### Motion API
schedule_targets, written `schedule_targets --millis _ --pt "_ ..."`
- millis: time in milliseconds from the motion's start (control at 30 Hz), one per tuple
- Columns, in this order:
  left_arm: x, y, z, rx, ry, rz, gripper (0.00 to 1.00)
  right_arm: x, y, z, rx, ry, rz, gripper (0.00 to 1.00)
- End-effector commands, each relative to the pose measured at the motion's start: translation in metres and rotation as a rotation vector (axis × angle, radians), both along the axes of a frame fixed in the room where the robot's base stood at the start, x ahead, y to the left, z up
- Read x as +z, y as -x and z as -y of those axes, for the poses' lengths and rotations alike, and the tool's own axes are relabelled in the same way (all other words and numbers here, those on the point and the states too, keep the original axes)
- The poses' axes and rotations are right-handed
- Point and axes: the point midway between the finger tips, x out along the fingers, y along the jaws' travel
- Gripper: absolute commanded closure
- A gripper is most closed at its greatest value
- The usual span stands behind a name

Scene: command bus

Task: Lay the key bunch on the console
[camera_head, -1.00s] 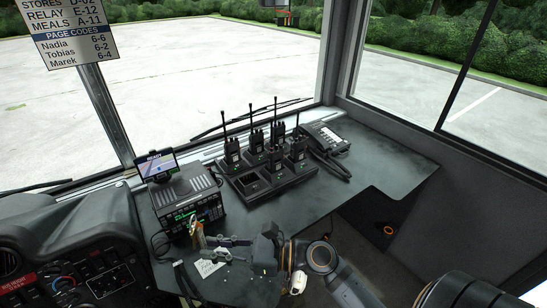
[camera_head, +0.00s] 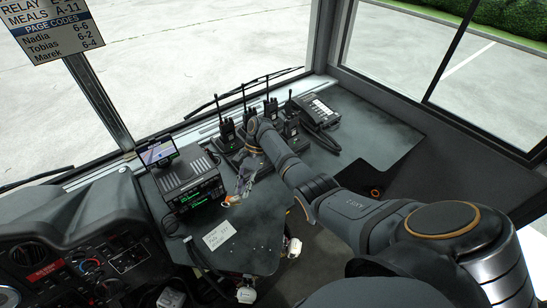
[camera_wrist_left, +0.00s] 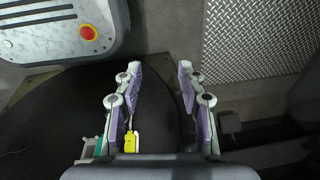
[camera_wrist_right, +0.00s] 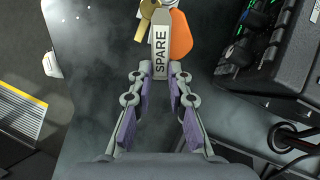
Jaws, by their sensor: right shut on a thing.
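The key bunch shows in the right wrist view as a SPARE tag (camera_wrist_right: 160,45), an orange fob (camera_wrist_right: 180,35) and brass keys (camera_wrist_right: 148,12), the keys partly cut off by the top edge. My right gripper (camera_wrist_right: 160,70) is shut on the SPARE tag. In the head view the orange part of the key bunch (camera_head: 232,200) shows below my right gripper (camera_head: 243,183), in front of the radio set. The dark grey console (camera_head: 260,225) lies beneath; I cannot tell whether the bunch touches it. My left gripper (camera_wrist_left: 160,68) is open over a dark surface.
The radio set (camera_head: 187,182) with a small screen (camera_head: 158,151) stands left of the bunch. Handheld radios (camera_head: 270,108) and a desk handset (camera_head: 318,112) stand behind. A white note (camera_head: 219,235) lies on the console front. Bare console lies right of the note.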

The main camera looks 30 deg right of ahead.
Motion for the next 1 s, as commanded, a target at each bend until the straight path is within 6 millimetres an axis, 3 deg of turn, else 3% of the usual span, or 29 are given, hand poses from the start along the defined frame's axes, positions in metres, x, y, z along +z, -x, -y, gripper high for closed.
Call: schedule_targets --millis 333,633,767,1000 --pt "0.038 0.013 0.003 0.002 0.004 -0.019 0.60 0.007 -0.014 0.062 0.494 0.253 0.223 1.00" --pt "0.068 0.013 0.003 0.002 0.004 -0.019 0.60 0.031 -0.015 0.121 0.829 0.366 0.464 1.00" --pt "0.072 0.013 0.003 0.002 0.004 -0.019 0.60 0.038 -0.014 0.133 0.898 0.376 0.520 1.00" --pt "0.068 0.012 0.003 0.002 0.004 -0.019 0.60 0.035 -0.014 0.134 0.908 0.375 0.530 1.00"
